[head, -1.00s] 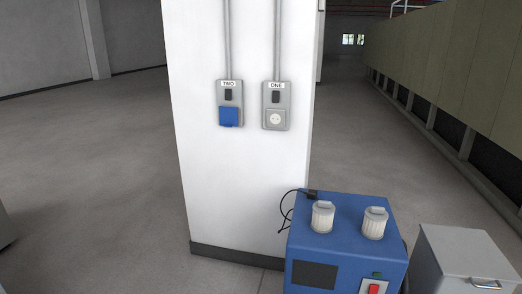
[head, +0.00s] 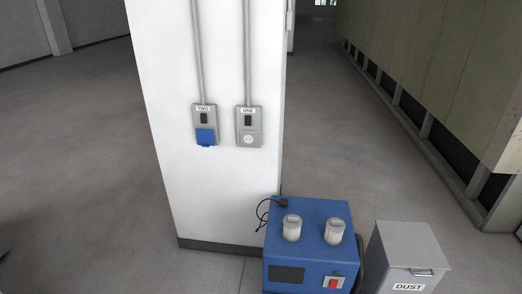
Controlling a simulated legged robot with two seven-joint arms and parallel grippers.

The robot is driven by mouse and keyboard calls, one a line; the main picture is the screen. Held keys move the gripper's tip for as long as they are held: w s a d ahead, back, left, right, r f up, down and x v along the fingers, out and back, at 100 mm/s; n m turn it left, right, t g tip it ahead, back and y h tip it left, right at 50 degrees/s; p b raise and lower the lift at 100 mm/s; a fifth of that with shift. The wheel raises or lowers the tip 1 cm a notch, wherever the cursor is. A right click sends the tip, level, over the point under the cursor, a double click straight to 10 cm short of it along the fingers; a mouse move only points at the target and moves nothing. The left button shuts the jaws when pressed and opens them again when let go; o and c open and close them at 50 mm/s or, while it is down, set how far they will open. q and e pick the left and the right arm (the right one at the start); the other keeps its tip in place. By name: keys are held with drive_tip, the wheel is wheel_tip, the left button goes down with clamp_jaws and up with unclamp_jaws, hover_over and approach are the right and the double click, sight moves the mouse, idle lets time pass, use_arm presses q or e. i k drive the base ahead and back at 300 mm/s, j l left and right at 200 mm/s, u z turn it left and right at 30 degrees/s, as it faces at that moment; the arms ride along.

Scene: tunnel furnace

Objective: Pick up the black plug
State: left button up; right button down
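The black plug (head: 283,203) is a small dark piece lying on the back left part of the top of a blue machine (head: 313,213). A thin black cable (head: 262,212) loops from it over the machine's left edge. Two light grey knobs or caps, one at the left (head: 292,228) and one at the right (head: 334,231), stand on the same top near the plug. Neither of my grippers shows in the head view.
A white pillar (head: 215,185) stands behind the machine. It carries socket box TWO (head: 206,125) with a blue cover and socket box ONE (head: 248,127) with an open-faced socket. A grey DUST bin (head: 405,250) stands right of the machine. Open floor (head: 90,190) lies left.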

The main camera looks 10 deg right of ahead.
sight(283, 202)
drive_tip(key=i+j+z, duration=0.1)
drive_tip(key=i+j, duration=0.55)
drive_tip(key=i, duration=0.25)
drive_tip(key=i+j+z, duration=0.1)
drive_tip(key=i+j, duration=0.65)
drive_tip(key=i, duration=0.15)
drive_tip(key=i+l, duration=0.2)
drive_tip(key=i, duration=0.35)
